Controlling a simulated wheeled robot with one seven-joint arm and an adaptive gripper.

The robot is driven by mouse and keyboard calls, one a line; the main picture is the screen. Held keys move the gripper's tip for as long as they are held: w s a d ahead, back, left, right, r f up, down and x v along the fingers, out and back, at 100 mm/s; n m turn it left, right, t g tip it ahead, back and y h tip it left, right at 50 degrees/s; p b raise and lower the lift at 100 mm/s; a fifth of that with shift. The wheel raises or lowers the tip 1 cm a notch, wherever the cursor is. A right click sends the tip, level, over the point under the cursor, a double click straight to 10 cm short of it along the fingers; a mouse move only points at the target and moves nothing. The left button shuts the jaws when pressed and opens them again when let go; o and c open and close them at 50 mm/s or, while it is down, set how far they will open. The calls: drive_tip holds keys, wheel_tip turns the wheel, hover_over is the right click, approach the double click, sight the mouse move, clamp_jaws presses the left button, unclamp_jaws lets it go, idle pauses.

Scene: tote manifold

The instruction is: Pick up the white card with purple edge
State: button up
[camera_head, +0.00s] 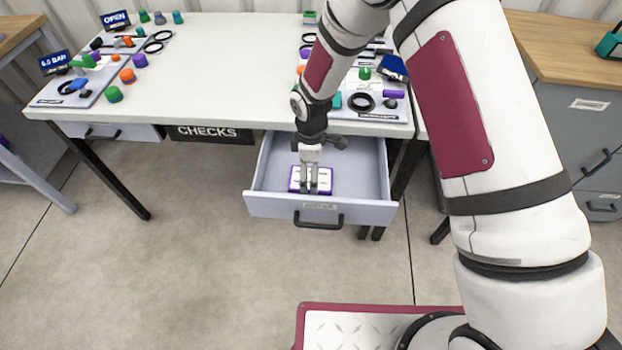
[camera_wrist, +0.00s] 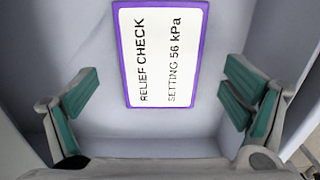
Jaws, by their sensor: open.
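The white card with purple edge (camera_head: 326,179) lies flat in the open drawer (camera_head: 370,210) under the table. In the wrist view the card (camera_wrist: 160,60) shows printed text, "RELIEF CHECK" and "SETTING 56 kPa", and its top end runs close to the picture's upper edge. My gripper (camera_head: 312,188) is down in the drawer, over the card in the head view and partly covering it. In the wrist view my gripper (camera_wrist: 160,105) is open, with green finger pads wide apart on either side of the card's lower end. Nothing is between the fingers that they touch.
The drawer walls stand close around my gripper; its front has a dark handle (camera_head: 318,222). The white tabletop (camera_head: 220,70) is above and behind. Boards with colored knobs stand at its left and right ends. A "CHECKS" label (camera_head: 211,134) hangs left of the drawer.

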wheel_tip(320, 180, down, 2)
drive_tip(key=c, duration=1.2)
